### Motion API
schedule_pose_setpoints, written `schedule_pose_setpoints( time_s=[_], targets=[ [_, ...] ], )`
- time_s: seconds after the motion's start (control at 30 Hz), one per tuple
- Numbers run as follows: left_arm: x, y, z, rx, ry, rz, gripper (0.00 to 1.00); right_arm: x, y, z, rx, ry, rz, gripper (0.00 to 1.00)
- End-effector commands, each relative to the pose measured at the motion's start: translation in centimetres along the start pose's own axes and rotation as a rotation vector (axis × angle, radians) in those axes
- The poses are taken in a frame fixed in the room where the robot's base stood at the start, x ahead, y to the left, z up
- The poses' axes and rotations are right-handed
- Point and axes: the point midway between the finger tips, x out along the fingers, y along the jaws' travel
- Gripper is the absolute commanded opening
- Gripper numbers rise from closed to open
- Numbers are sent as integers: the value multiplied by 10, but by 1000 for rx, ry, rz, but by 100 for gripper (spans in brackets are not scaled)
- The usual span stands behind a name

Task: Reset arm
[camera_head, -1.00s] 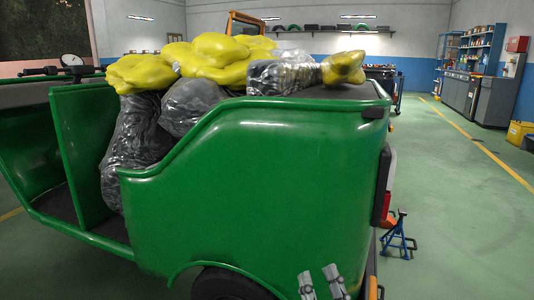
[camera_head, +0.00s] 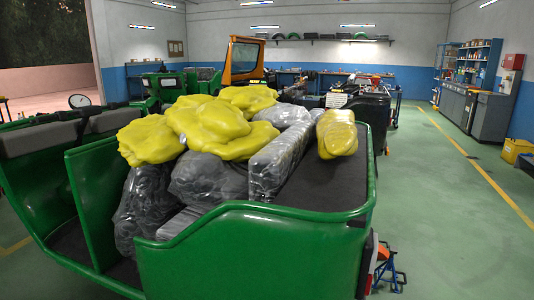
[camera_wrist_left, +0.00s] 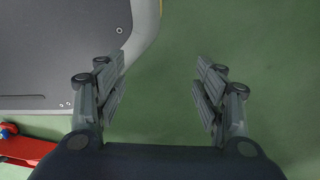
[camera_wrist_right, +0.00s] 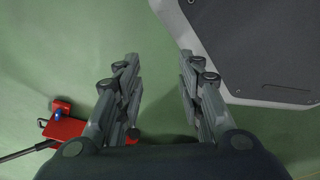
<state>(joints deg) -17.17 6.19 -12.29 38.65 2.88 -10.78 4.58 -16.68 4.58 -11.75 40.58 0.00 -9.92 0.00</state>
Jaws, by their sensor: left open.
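My left gripper (camera_wrist_left: 160,95) shows in the left wrist view. Its fingers are wide apart with only green floor between them. My right gripper (camera_wrist_right: 160,95) shows in the right wrist view. Its fingers are apart by a smaller gap, also empty over the green floor. Neither gripper shows in the head view. The green rickshaw (camera_head: 255,255) stands in front of me, with its rear body nearest. Yellow sacks (camera_head: 215,125) and dark wrapped bundles (camera_head: 207,178) lie piled on it.
A blue jack stand (camera_head: 388,270) is on the floor at the rickshaw's right rear. A red floor jack (camera_wrist_right: 68,130) with a long handle lies to the left in the right wrist view. Open floor (camera_head: 450,220) lies right of the rickshaw. Cabinets (camera_head: 488,110) line the right wall.

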Motion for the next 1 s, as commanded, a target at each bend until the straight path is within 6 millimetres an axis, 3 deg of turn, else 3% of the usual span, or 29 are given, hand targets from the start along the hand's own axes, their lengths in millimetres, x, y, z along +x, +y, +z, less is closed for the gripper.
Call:
schedule_pose_setpoints(
  time_s=[0.03, 0.1, 0.23, 1.0],
  targets=[
    [-13, 5, 10, 33, -29, 1, 63, -14, 0, 20, 2, -50, 0, 35],
    [-17, 9, 20, 70, -56, 3, 63, -19, 0, 41, 4, -99, 0, 35],
    [-19, 12, 30, 104, -81, 4, 63, -22, 0, 60, 5, -142, 1, 35],
    [-19, 12, 30, 104, -81, 4, 63, -22, 0, 60, 5, -142, 1, 35]
  ],
)
